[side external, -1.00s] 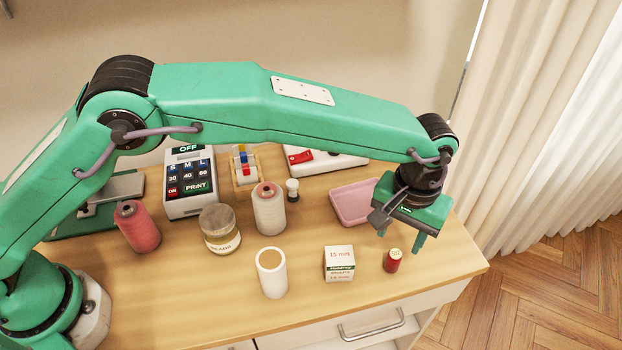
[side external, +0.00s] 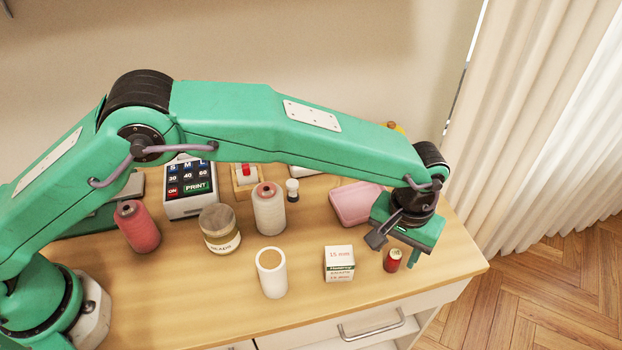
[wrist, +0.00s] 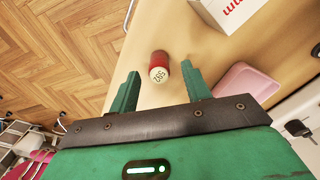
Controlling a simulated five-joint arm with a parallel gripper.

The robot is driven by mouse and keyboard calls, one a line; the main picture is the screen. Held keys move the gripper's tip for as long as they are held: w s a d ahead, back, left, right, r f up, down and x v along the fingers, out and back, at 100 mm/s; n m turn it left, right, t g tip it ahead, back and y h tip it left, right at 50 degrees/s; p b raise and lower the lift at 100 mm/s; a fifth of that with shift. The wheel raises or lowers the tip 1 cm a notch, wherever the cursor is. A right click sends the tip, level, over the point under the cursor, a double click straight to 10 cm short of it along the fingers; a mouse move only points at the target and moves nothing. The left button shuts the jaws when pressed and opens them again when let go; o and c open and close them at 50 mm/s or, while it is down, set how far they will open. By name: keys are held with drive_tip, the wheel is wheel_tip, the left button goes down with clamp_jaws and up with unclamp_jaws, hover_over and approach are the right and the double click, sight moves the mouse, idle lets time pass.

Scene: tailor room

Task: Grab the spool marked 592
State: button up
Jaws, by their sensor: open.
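The small red spool (side external: 393,260) stands on the table to the right of the white 15 mm box. In the wrist view the spool (wrist: 159,66) shows its pale top, which reads 592. My gripper (side external: 405,254) is open and empty, just above and beside the spool in the side view. In the wrist view my gripper's fingers (wrist: 162,84) are spread wide, with the spool just beyond the tips and between their lines. The far finger is partly hidden in the side view.
The white 15 mm box (side external: 339,263) stands close left of the spool. A white tube (side external: 271,273), a jar (side external: 219,231), a pale cone spool (side external: 269,210) and a red cone spool (side external: 137,227) stand further left. The table's edge is close on the right.

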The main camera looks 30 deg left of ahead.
sight(394, 258)
drive_tip(key=shift+f, duration=1.75)
clamp_jaws()
drive_tip(key=shift+r, duration=0.8)
drive_tip(key=r, duration=0.1)
drive_tip(key=s+r, duration=0.1)
drive_tip(key=r, duration=0.1)
drive_tip(key=shift+d, duration=0.15)
drive_tip(key=s+d+r, duration=0.2)
drive_tip(key=s+r, duration=0.4)
drive_tip(key=s, duration=0.4)
drive_tip(key=shift+s+r, duration=0.25)
drive_tip(key=shift+s, duration=0.05)
